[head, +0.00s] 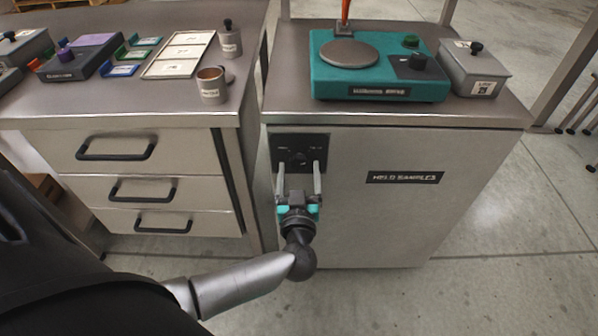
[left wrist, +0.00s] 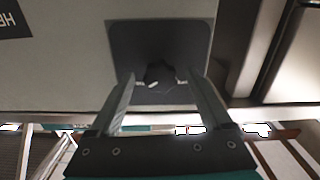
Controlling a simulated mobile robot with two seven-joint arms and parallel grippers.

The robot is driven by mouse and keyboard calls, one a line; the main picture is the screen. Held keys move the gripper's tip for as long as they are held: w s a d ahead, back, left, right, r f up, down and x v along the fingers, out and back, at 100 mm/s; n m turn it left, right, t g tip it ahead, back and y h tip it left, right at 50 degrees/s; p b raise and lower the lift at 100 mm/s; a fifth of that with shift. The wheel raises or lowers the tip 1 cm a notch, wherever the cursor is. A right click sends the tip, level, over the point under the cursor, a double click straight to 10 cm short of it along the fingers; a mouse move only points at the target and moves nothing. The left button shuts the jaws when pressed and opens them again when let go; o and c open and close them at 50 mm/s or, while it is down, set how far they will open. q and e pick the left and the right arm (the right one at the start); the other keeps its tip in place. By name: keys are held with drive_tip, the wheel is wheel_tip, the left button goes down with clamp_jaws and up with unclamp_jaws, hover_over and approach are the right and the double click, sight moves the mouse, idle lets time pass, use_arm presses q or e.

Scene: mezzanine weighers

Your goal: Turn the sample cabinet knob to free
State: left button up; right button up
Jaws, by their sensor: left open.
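The sample cabinet (head: 400,215) is a grey box with a "HELD SAMPLES" label (head: 404,177). Its black knob (head: 298,158) sits on a dark plate (head: 318,142) at the upper left of the front. In the left wrist view the knob (left wrist: 159,73) shows between the fingertips, with a small white mark on it. My left gripper (head: 298,168) is open, its two fingers pointing at the plate on either side of the knob. I cannot tell whether the fingers touch the knob. The small print on the plate is unreadable. My right gripper is not in view.
A teal weigher (head: 385,92) and a grey lidded box (head: 474,68) stand on the cabinet top. A bench with drawers (head: 150,190) stands close on the left, carrying a cup (head: 211,88) and trays. The floor (head: 480,290) in front is clear.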

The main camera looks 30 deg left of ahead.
use_arm(q)
drive_tip(key=shift+w+a, duration=0.2)
drive_tip(key=shift+w, duration=0.15)
drive_tip(key=shift+c, duration=0.4)
clamp_jaws()
idle(0.4)
